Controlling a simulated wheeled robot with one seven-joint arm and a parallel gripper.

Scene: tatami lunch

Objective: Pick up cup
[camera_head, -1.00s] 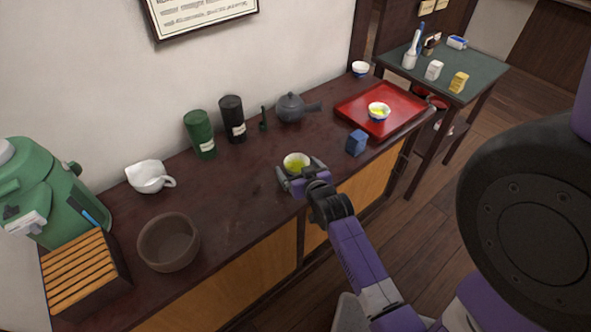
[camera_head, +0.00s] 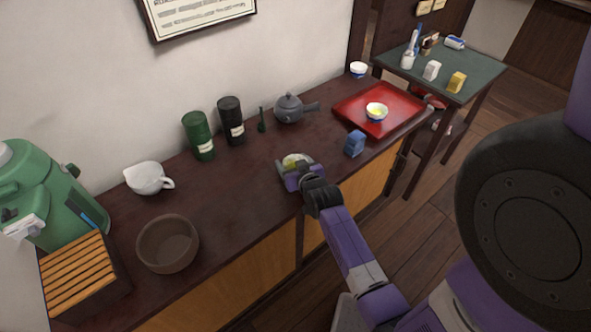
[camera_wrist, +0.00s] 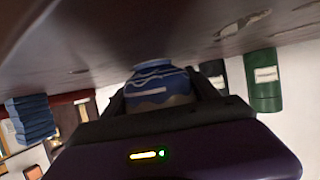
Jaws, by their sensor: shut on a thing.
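A small cup (camera_head: 293,159) with yellow-green contents is near the front edge of the dark counter, partly hidden by my gripper (camera_head: 298,172). In the wrist view the picture is upside down, and the cup (camera_wrist: 158,86) shows blue with pale wave bands. It sits between the two dark fingers of my gripper (camera_wrist: 160,98), which is shut on it. The cup's foot is close to the counter surface; I cannot tell whether it touches. A similar cup (camera_head: 376,111) with yellow-green contents stands on the red tray (camera_head: 350,107).
Behind are a dark teapot (camera_head: 289,108), a black canister (camera_head: 231,120) and a green canister (camera_head: 198,136). A brown bowl (camera_head: 167,244) and white pitcher (camera_head: 148,178) are left. The counter (camera_head: 232,190) between is clear.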

